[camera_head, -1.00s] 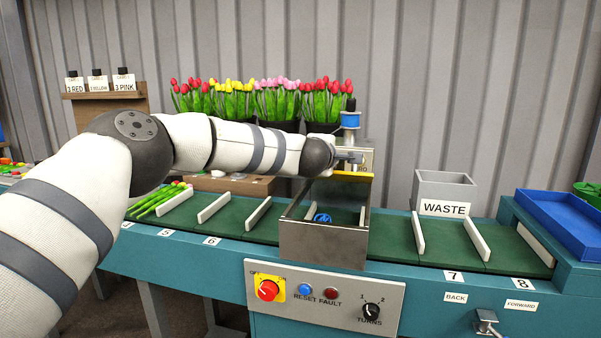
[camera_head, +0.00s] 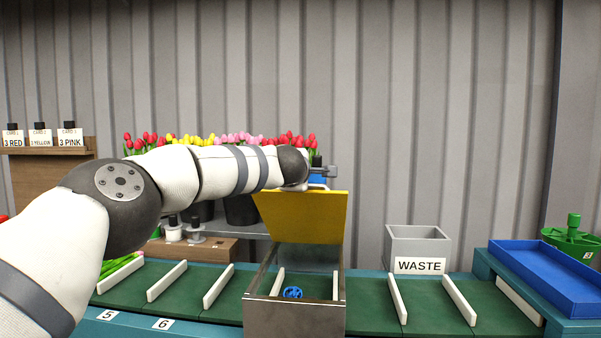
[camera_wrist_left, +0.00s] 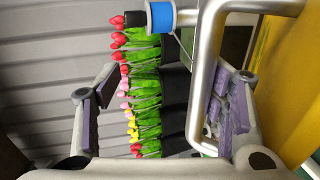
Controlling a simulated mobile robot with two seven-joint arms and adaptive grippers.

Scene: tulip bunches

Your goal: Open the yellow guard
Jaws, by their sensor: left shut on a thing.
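The yellow guard (camera_head: 302,217) stands raised, tilted up at the back of the metal box (camera_head: 294,318), so the box is open from above. Its metal handle (camera_head: 318,186) is at the top edge. In the left wrist view the handle (camera_wrist_left: 207,68) runs close by the right finger, and the yellow guard (camera_wrist_left: 288,75) fills the right edge. A blue handwheel-like part (camera_head: 292,292) shows inside the box. My right gripper is not in view.
Tulip bunches (camera_head: 238,140) in dark pots stand behind my left arm. A grey waste bin (camera_head: 417,245) and a blue tray (camera_head: 545,275) are to the right. The green belt (camera_head: 372,318) with white dividers runs on both sides of the box.

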